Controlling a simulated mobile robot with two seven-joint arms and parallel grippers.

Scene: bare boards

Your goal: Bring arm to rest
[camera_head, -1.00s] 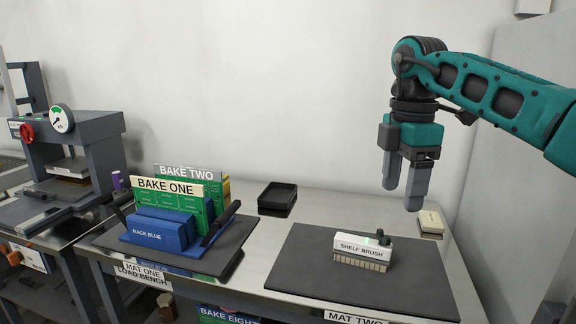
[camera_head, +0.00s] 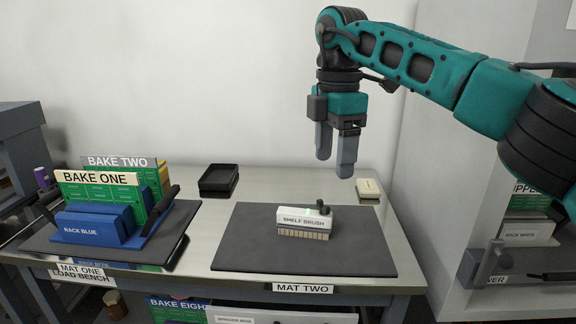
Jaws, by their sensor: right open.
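My right gripper (camera_head: 336,170) hangs above the back right part of the load bench, fingers pointing down. It is open and empty, with a gap between the two fingers. My right arm (camera_head: 430,75) reaches in from the right of the view. Below the gripper, the white shelf brush (camera_head: 304,221) lies on the dark mat two (camera_head: 245,245), bristles down and apart from the fingers. My left gripper is not in view.
The blue rack (camera_head: 95,225) with green boards labelled BAKE ONE and BAKE TWO stands on mat one (camera_head: 150,252). A black tray (camera_head: 218,180) and a small pale block (camera_head: 369,188) sit at the back. A cabinet (camera_head: 500,170) stands at the right.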

